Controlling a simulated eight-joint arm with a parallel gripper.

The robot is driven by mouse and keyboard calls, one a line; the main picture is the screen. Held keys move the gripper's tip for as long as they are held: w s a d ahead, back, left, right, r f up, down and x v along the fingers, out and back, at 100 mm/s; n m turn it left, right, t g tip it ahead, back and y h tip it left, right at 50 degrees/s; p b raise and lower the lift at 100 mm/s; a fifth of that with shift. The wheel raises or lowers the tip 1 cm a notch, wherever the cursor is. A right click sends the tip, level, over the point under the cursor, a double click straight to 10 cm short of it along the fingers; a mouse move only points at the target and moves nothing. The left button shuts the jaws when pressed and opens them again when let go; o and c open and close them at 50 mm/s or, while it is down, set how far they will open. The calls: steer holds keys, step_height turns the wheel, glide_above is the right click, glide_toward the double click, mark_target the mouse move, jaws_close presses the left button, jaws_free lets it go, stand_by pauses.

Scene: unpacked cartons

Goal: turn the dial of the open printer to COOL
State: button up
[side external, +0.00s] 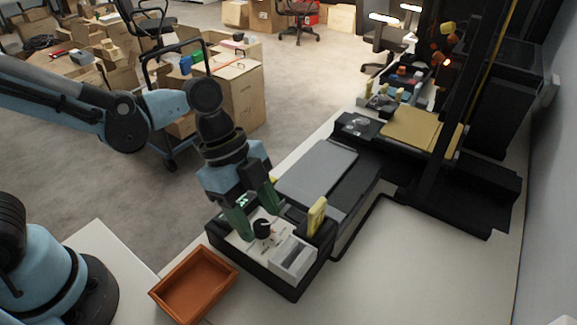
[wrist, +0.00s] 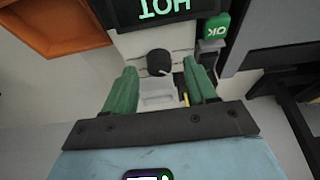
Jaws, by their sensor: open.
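The dial (side external: 263,229) is a black round knob on the pale front panel of the black printer (side external: 280,284). In the wrist view the dial (wrist: 158,61) has a small pale mark at its lower right. A dark display (wrist: 165,10) above it reads HOT, upside down. My gripper (side external: 260,221) has green fingers and is open over the panel. In the wrist view the fingers of my gripper (wrist: 160,68) stand left and right of the dial, apart from it. A green OK button (wrist: 216,26) is at the right. I cannot make out COOL.
An orange-brown tray (side external: 194,284) stands beside the printer's front left. A yellow upright piece (side external: 317,215) and a light grey open box (side external: 292,258) are close to the dial. A black frame (side external: 445,110) with a yellow plate (side external: 411,129) stands behind. White table is clear at right.

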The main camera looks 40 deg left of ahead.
steer(key=shift+d+f, duration=0.2)
steer(key=shift+f, duration=0.3)
steer(key=shift+c, duration=0.3)
jaws_close()
steer(key=shift+n, duration=0.3)
steer(key=n+t, duration=0.1)
steer(key=n, duration=0.3)
steer(key=shift+s+t, duration=0.15)
steer(key=shift+t, duration=0.25)
steer(key=shift+d+n+t+y, duration=0.1)
steer(key=shift+n+t+y, duration=0.5)
steer(key=shift+n, duration=1.5)
